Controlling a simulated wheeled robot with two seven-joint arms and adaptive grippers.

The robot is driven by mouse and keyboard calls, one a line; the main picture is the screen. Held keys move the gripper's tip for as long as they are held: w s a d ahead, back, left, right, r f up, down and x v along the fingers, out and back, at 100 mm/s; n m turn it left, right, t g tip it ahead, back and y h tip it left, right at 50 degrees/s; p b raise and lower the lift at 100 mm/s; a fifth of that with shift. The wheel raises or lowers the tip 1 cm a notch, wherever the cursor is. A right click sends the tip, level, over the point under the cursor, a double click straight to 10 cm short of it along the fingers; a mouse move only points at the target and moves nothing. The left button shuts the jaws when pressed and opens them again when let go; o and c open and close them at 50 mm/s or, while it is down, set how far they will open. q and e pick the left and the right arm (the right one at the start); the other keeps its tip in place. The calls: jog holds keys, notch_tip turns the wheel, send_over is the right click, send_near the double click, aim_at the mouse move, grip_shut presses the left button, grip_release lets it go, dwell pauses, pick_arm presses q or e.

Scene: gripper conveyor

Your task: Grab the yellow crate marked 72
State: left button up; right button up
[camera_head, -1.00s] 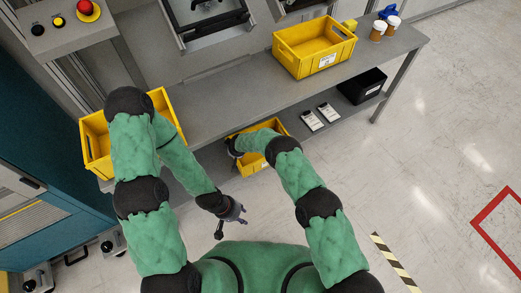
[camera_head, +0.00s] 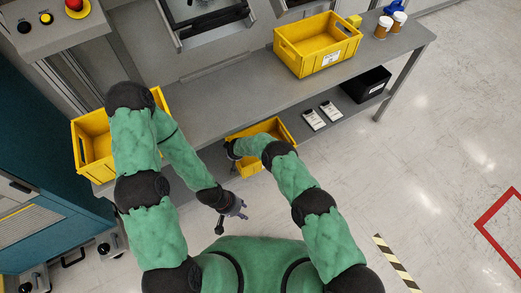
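Three yellow crates are in view, and their label marks are too small to read. One crate (camera_head: 339,58) stands on the bench top at the right with a white label on its front. One crate (camera_head: 91,150) stands at the bench's left end, partly hidden by my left arm. One crate (camera_head: 281,133) is on the lower shelf, partly covered by my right arm. My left gripper (camera_head: 232,216) is open and empty, in front of the bench and below the shelf crate. My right gripper (camera_head: 233,152) is at that shelf crate's left side, mostly hidden; its fingers cannot be made out.
A black bin (camera_head: 366,85) and two white-labelled items (camera_head: 322,115) lie on the lower shelf. Brown-and-white containers (camera_head: 390,25) stand on the bench's right end. A control box with buttons (camera_head: 46,18) is at the upper left. The floor at the right is clear.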

jog(key=shift+f, duration=0.25)
dwell(0.3)
grip_shut()
jog(key=shift+r, duration=0.1)
